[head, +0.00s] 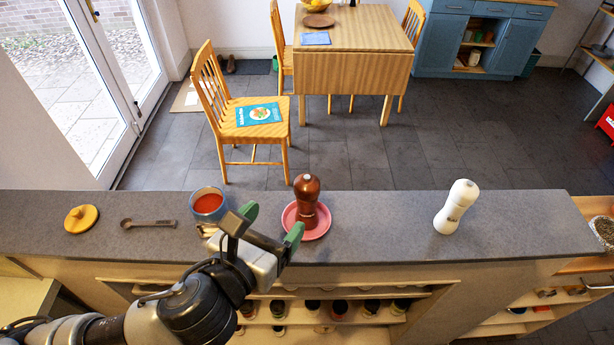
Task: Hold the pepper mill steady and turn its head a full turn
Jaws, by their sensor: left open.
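A reddish-brown pepper mill (307,196) with a rounded, shiny head stands upright on a pink saucer (321,229) on the grey counter. A white mill or shaker (455,207) with dark marking stands farther right on the same counter, looking slightly tilted in the picture. My left gripper (271,227) has green fingertips and is open, with nothing between its fingers. It is just left of the brown mill and saucer, in front of the cup. Its right fingertip appears close to the saucer's left edge; I cannot tell whether they touch. My right gripper is not in view.
A blue cup with red contents (208,204) stands left of the mill, partly behind my gripper. A measuring spoon (148,223) and a yellow lid (81,218) lie farther left. The counter (385,222) is clear between saucer and white mill. Shelves with jars (340,308) are below.

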